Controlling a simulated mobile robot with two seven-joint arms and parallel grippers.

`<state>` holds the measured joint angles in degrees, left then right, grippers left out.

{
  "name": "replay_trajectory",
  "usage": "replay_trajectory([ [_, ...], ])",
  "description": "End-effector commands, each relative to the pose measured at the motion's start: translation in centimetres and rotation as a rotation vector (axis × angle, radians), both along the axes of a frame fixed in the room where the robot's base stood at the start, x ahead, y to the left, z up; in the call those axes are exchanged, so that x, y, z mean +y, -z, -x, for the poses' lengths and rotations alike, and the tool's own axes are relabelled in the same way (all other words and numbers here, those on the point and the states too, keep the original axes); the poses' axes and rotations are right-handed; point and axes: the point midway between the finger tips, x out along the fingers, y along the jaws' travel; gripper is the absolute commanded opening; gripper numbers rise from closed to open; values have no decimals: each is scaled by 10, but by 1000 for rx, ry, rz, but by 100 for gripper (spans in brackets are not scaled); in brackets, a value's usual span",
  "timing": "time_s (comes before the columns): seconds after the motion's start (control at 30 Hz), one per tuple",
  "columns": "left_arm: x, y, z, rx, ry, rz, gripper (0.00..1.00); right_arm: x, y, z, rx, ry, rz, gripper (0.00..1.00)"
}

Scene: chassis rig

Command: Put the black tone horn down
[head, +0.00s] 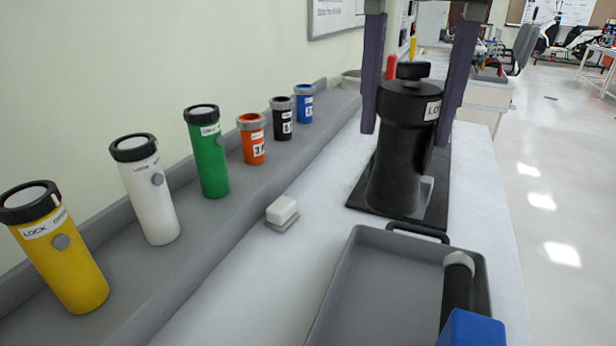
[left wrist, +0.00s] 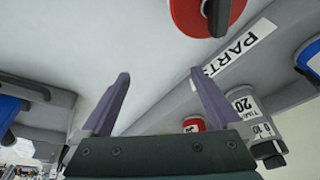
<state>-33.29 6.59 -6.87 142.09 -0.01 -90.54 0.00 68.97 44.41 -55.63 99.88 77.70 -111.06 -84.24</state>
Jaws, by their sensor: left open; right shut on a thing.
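The black tone horn (head: 398,165) stands upright at the centre right of the head view, with a round cap and a white label whose text is partly cut off. It is over a black mat (head: 365,196). I cannot tell whether its base touches the mat. My right gripper (head: 406,138) comes from above, with one purple finger on each side of the horn, and is shut on it. My left gripper (left wrist: 160,75) shows in the left wrist view with its purple fingers apart and nothing between them.
A grey tray (head: 345,290) with a black-and-blue tool (head: 458,285) lies in front of the mat. A small white block (head: 282,210) is to its left. Several coloured cylinders, including a green one (head: 207,155), stand in a grey trough. The bench's right edge is close.

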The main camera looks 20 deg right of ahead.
Motion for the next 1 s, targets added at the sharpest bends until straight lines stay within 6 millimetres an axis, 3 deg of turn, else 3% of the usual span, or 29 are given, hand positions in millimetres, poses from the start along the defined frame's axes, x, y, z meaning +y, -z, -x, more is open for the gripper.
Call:
replay_trajectory([
  [0.2,0,8,0,0,0,0,98,0,65,2,6,0,1,0],
  [0.4,1,14,0,0,1,-2,98,0,118,1,3,1,1,0],
  [0.83,2,21,0,0,5,-9,98,0,174,1,2,1,1,0],
  [1.0,2,22,0,0,5,-9,98,0,185,0,-2,-1,1,0],
])
